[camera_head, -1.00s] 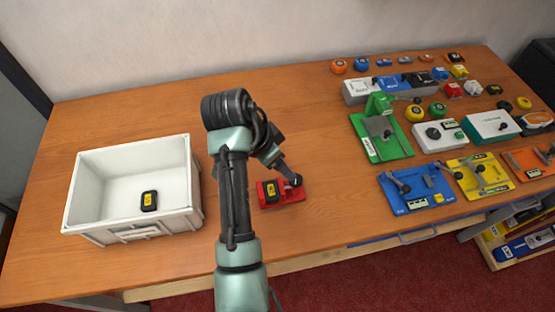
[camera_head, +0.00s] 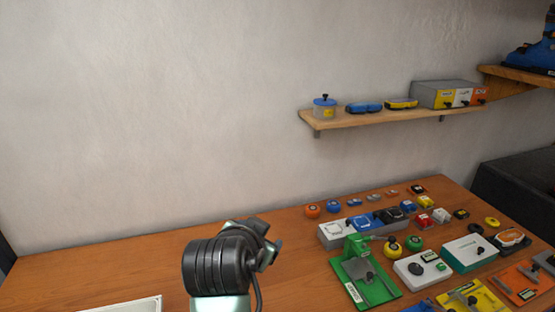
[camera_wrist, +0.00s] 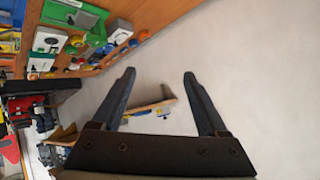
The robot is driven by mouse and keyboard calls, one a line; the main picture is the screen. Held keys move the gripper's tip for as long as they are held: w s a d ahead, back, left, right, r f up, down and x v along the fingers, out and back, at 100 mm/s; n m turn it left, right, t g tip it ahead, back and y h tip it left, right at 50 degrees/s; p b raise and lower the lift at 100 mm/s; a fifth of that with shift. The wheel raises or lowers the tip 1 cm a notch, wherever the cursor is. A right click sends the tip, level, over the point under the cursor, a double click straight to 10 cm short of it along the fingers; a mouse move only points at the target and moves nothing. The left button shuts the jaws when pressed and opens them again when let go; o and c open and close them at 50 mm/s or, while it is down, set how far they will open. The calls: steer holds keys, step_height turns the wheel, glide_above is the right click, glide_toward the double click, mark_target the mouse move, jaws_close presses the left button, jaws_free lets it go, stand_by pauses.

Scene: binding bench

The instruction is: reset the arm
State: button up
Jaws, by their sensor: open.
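My gripper (camera_wrist: 160,82) shows in the wrist view with its two dark fingers spread apart and nothing between them. It faces the pale wall, with the shelf visible beyond and between the fingers. In the head view only my arm's upper dark joint and part of a pale green link show at the bottom centre. My gripper's fingers are not visible there.
The wooden bench (camera_head: 110,265) carries a green device (camera_head: 365,280), a grey block (camera_head: 345,232) and several small coloured items at right. A white bin's rim (camera_head: 130,305) shows at bottom left. A wall shelf (camera_head: 390,115) holds several items.

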step_height(320, 180, up, 14)
steer(key=d+n+t, duration=0.1)
steer(key=n+t, duration=0.1)
steer(key=t, duration=0.3)
steer(key=s+d+r+n+t, duration=0.1)
steer(key=s+r+n+t, duration=0.1)
steer(key=s+r+t, duration=0.4)
steer(key=s+d+r+n+t+y, duration=0.1)
steer(key=s+r+t, duration=0.4)
steer(key=s+r, duration=0.8)
step_height(320, 180, up, 7)
steer(key=shift+d+r+n+t+y, duration=0.1)
steer(key=shift+d+n+t+y, duration=0.25)
steer(key=shift+n, duration=0.45)
steer(key=shift+a, duration=0.1)
